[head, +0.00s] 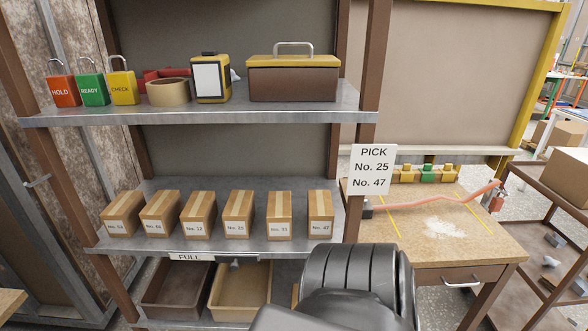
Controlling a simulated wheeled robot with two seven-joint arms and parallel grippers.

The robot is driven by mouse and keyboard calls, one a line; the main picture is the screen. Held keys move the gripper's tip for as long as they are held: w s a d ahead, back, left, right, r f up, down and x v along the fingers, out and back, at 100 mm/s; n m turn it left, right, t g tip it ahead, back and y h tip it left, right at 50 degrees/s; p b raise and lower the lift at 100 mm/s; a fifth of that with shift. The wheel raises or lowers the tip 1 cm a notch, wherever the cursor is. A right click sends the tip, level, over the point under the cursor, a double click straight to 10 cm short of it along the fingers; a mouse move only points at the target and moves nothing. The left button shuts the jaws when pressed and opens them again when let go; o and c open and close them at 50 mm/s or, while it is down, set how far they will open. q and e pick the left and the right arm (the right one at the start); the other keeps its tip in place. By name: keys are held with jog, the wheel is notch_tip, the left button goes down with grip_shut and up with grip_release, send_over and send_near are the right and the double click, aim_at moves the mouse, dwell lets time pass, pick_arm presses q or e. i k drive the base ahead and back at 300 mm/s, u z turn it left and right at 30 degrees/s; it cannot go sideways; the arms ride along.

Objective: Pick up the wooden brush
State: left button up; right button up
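I cannot make out a wooden brush in the head view. The workbench (460,255) at the right has a wooden top with a pale pile of debris (444,228) and yellow lines on it. A reddish hose-like piece (440,203) runs across the back of the bench. Neither of my grippers is in view. A dark link of one of my arms fills the bottom middle and hides part of the bench's left front and the lower shelf.
A metal shelf rack (230,113) stands at the left with padlocks, a tape roll (168,92), a toolbox (293,80) and several numbered cartons (238,215). Bins (178,285) sit below. A PICK sign (373,169) hangs on the post. A brown cart (545,215) stands right of the bench.

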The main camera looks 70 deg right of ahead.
aim_at(294, 299)
jog(key=z, duration=0.8)
jog(key=i, duration=0.95)
jog(key=z, duration=0.9)
